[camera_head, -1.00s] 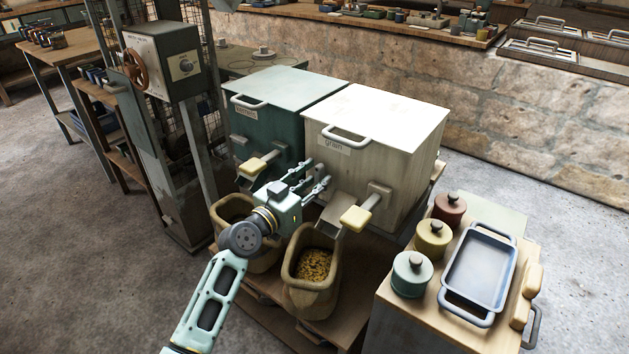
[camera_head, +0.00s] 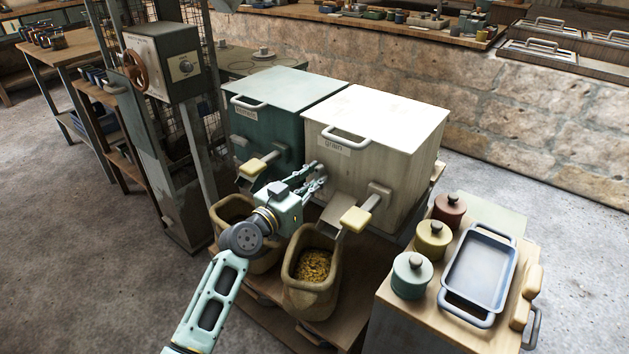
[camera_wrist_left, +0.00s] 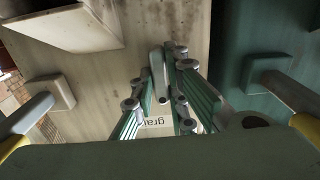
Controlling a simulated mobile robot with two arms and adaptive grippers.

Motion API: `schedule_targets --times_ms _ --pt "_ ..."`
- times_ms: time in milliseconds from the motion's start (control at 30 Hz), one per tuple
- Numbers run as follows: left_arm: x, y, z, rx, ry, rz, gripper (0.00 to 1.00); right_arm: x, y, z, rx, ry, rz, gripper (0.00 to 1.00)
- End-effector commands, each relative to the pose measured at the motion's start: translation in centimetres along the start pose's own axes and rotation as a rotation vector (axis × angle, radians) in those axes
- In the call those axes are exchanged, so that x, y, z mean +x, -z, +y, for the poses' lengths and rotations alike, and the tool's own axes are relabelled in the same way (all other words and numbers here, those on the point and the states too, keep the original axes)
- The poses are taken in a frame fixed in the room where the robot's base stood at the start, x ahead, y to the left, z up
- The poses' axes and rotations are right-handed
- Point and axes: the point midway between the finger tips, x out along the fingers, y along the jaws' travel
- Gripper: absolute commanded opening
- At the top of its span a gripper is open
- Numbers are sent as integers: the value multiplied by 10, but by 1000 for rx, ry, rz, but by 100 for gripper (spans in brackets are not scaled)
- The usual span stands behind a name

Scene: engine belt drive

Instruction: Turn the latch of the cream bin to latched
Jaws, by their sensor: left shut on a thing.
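The cream bin (camera_head: 345,175), labelled "grain", stands right of a green bin, its white lid shut. My left gripper (camera_head: 318,176) is at the left part of the cream bin's front, its fingers closed together. In the left wrist view, the fingers of this gripper (camera_wrist_left: 165,85) are closed around a pale grey latch handle (camera_wrist_left: 157,70) on the cream front. The latch is mostly hidden by the fingers in the head view. I cannot tell its exact setting. My right gripper is out of view.
A yellow-tipped lever (camera_head: 356,218) juts from the cream bin, and another (camera_head: 252,166) from the green bin (camera_head: 275,130). A sack of grain (camera_head: 313,266) stands below. A bench with a blue tray (camera_head: 480,268) and three canisters is at right.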

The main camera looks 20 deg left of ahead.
Motion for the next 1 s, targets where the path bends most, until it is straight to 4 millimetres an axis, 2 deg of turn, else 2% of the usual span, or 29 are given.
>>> schedule_targets --times_ms 367,1000 --pt "0 1 -1 -187 0 1 0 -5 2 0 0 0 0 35" --pt "0 2 -2 -792 0 3 0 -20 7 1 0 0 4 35"
